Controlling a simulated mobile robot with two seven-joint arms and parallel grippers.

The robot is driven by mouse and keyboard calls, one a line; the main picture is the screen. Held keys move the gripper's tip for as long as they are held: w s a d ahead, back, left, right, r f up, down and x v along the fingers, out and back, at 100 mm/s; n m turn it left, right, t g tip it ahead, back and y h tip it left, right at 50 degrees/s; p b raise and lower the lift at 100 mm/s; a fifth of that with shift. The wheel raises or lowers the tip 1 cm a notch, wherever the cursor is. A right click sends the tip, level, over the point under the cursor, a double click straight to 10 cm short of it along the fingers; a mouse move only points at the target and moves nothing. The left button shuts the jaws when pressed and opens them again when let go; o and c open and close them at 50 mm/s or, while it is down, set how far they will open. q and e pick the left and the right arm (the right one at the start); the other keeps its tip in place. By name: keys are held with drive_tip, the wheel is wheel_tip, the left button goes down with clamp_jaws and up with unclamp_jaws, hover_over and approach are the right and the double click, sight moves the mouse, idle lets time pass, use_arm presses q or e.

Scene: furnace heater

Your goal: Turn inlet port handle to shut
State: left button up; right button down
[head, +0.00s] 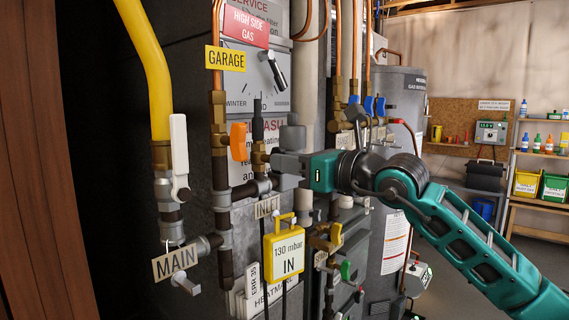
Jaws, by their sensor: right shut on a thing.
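My right gripper (276,162) reaches in from the right, among the pipes at the middle of the head view. It is shut on the inlet port handle, which the fingers hide almost wholly. A brass valve fitting (259,158) shows just left of the fingertips. A tag reading INLET (267,207) hangs just below, its last letter partly covered. How far the handle is turned cannot be told. My left gripper is not in view.
An orange lever (238,141) and a copper pipe stand close left of the gripper. A white main lever (179,145) is farther left. Blue levers (374,105) sit behind the wrist. Shelves with bins (540,186) stand far right.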

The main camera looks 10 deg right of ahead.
drive_tip(key=m, duration=0.4)
drive_tip(key=shift+m, duration=0.3)
drive_tip(key=m+p, duration=0.2)
drive_tip(key=m, duration=0.2)
drive_tip(key=shift+m, duration=0.3)
